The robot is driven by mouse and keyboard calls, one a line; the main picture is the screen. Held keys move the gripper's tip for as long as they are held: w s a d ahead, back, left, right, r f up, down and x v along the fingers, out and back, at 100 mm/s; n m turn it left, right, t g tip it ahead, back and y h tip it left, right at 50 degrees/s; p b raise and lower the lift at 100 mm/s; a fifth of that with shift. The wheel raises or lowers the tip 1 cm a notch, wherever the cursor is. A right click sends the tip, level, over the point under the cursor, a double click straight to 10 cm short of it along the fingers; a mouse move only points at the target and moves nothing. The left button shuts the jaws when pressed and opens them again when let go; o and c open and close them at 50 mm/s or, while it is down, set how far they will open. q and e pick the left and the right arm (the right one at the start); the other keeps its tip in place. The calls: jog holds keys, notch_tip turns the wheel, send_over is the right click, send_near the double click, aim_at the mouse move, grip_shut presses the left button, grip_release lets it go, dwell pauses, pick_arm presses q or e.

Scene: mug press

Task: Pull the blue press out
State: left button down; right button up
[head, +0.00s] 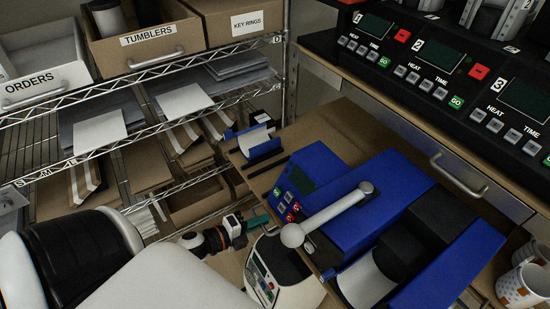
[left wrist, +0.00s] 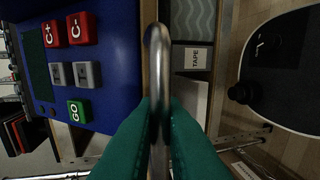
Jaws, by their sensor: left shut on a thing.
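The blue press (head: 350,215) rests on a brown wooden board at the centre right of the head view. It has a silver lever, a dark display and small red, grey and green buttons. Its blue control panel (left wrist: 105,75) shows at the left of the left wrist view. My left gripper (head: 258,221) is at the board's near left edge. In the left wrist view its green fingers (left wrist: 160,140) are shut on a metal bar handle (left wrist: 158,75) at the edge of the board. The handle is hidden in the head view. My right gripper is not in view.
A wire shelf at left holds boxes labelled ORDERS (head: 35,88), TUMBLERS (head: 140,45) and KEY RINGS (head: 243,25). A black heating unit (head: 440,75) stands on the counter above right. Patterned mugs (head: 522,288) stand at lower right. A TAPE bin (left wrist: 194,58) lies near the handle.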

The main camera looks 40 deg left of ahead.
pick_arm(q)
jog(key=f+v, duration=0.1)
jog(key=v, duration=0.5)
jog(key=shift+s+f, duration=0.1)
jog(key=c, duration=1.6)
grip_release()
jog(key=v, duration=1.1)
jog(key=shift+s+a, duration=0.2)
jog(key=shift+s, duration=0.1)
